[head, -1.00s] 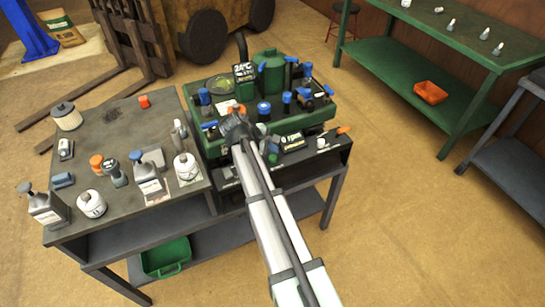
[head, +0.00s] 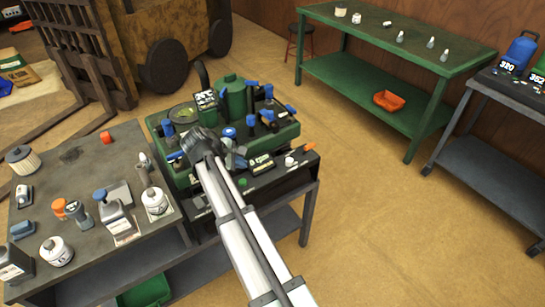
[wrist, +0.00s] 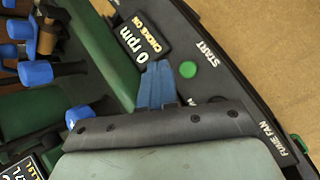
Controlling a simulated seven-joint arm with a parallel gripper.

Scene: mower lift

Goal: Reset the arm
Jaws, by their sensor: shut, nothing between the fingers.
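My gripper (head: 236,160) is at the front edge of the green machine (head: 183,180) in the head view, partly hidden by my own wrist. In the wrist view, its blue fingers (wrist: 157,86) lie together, shut with nothing between them. I cannot tell whether the fingertips touch the panel. The FUME FAN label (wrist: 271,137) is at the lower right of the wrist view.
A dark table (head: 85,172) with bottles is at left. Open floor (head: 400,230) lies at right.

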